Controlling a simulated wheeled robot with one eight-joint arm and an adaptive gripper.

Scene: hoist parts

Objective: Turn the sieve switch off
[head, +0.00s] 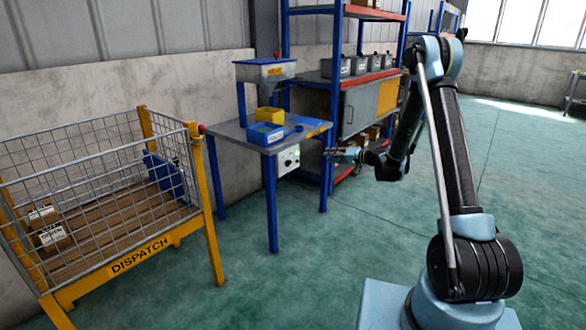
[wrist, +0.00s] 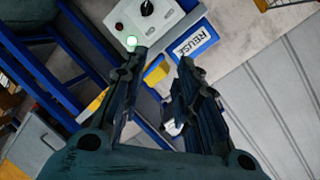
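The switch box (head: 288,160) is a pale panel on the front of the blue-legged work table (head: 222,131). The knob's setting is too small to read.
A blue bin (head: 265,134) and a yellow bin (head: 269,115) stand on the table under a grey hopper (head: 262,71). A yellow-framed dispatch cage (head: 140,254) stands at left. A blue shelf rack (head: 335,90) stands behind. The green floor in front of the table is clear.

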